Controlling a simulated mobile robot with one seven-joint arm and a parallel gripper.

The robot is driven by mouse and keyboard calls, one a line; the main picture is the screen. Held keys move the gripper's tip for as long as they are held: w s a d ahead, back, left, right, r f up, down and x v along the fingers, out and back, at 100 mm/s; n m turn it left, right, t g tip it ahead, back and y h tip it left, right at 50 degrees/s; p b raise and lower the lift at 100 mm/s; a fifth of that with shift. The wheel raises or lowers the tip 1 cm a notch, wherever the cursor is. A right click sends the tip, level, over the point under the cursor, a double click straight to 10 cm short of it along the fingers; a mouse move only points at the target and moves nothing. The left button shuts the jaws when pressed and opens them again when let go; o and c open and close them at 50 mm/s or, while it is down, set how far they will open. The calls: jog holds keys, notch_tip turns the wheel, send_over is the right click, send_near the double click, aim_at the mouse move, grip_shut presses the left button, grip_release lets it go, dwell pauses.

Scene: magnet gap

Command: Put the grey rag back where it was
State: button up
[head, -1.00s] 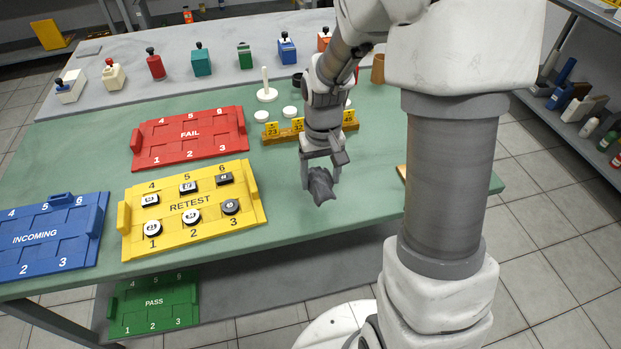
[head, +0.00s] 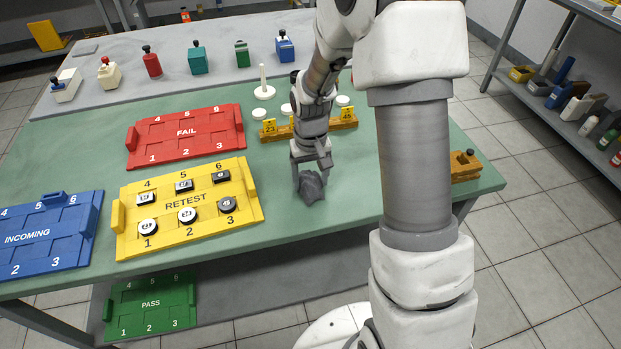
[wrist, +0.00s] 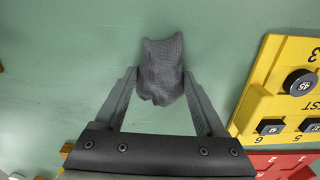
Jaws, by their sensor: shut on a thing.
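The grey rag (head: 313,187) is a crumpled dark cloth held between the fingertips of my gripper (head: 309,174). In the head view it hangs at or just above the green table (head: 350,200), right of the yellow RETEST tray (head: 256,205); I cannot tell whether it touches the table. In the wrist view the rag (wrist: 161,62) sits between both fingers of my gripper (wrist: 161,84), its free end sticking out past the tips. The bare table surface (wrist: 70,60) lies beyond it.
The RETEST tray holds several round and square pieces. A red FAIL tray (head: 241,128), a blue INCOMING tray (head: 95,215) and a wooden rack (head: 345,124) with yellow tags stand around. A wooden block (head: 466,168) sits at the table's right edge. The table's front right is clear.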

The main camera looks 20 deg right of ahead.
aim_at(311, 177)
jog(key=shift+f, duration=0.25)
jog(key=o, duration=1.3)
jog(key=shift+r, duration=0.1)
jog(key=shift+r, duration=0.1)
jog(key=s+r+t+p, duration=0.1)
jog(key=s+r, duration=0.3)
jog(key=r, duration=0.7)
jog(key=s+r+t+p, duration=0.1)
jog(key=s+r+p, duration=0.15)
jog(key=r, duration=0.85)
jog(key=shift+s+r+t+b, duration=0.1)
jog(key=shift+s+r+t, duration=0.7)
jog(key=shift+s, duration=1.5)
jog(key=shift+s+r+t+b, duration=0.15)
jog(key=shift+s+r+t, duration=0.25)
jog(key=shift+s+r, duration=1.35)
jog(key=shift+s+r+t+b, duration=0.1)
jog(key=shift+s+r+t, duration=0.4)
jog(key=shift+s, duration=2.4)
